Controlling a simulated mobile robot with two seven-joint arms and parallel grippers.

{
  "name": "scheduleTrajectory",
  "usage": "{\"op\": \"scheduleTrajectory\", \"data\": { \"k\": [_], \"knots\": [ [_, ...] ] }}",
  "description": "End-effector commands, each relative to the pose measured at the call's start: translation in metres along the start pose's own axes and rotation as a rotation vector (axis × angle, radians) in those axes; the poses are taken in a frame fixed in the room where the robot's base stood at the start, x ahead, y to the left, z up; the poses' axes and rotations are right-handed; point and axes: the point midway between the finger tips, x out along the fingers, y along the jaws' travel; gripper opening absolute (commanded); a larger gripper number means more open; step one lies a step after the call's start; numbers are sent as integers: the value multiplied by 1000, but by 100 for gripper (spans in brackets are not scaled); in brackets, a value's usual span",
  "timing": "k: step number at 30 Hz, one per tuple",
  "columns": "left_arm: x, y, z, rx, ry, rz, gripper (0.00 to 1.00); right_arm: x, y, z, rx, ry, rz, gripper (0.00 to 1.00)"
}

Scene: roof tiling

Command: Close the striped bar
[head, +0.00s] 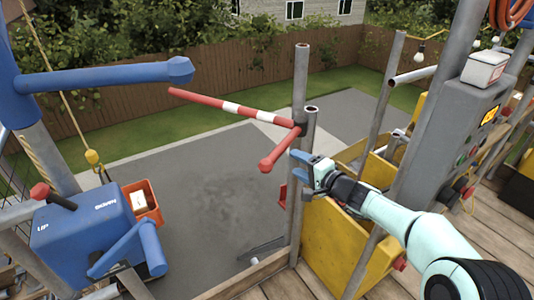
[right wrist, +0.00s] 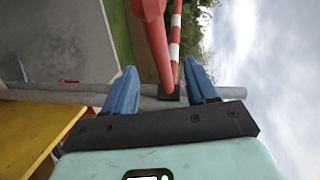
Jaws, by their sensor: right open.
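The striped bar (head: 231,108), red and white, juts out to the left from a grey post (head: 300,85), over the paved ground. A short red handle (head: 275,154) sticks out from the same pivot towards me. My right gripper (head: 300,168) is open and empty, just right of the posts and the handle, apparently apart from them. In the right wrist view the handle (right wrist: 152,40) and the striped bar (right wrist: 176,35) show beyond and between the blue fingers (right wrist: 162,86). My left gripper is not in view.
A yellow panel (head: 330,238) stands below my right gripper. A blue hoist (head: 85,233) with an orange bucket (head: 146,199) is at the left. A grey control box (head: 450,130) stands at the right, near my right arm. Wooden decking (head: 485,222) lies underneath.

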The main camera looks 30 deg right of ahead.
Motion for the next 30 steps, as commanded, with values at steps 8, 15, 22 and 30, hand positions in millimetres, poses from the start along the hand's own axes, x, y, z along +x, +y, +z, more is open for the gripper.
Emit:
{"op": "scheduleTrajectory", "data": {
  "k": [8,15,22,30],
  "knots": [
    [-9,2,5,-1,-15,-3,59,60,0,2,-2,-5,5,57],
    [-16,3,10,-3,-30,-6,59,101,1,2,-1,-3,5,57],
    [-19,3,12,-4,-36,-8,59,118,1,2,1,-2,4,57],
    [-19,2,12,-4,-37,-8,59,120,2,2,1,-1,5,57]
  ]
}}
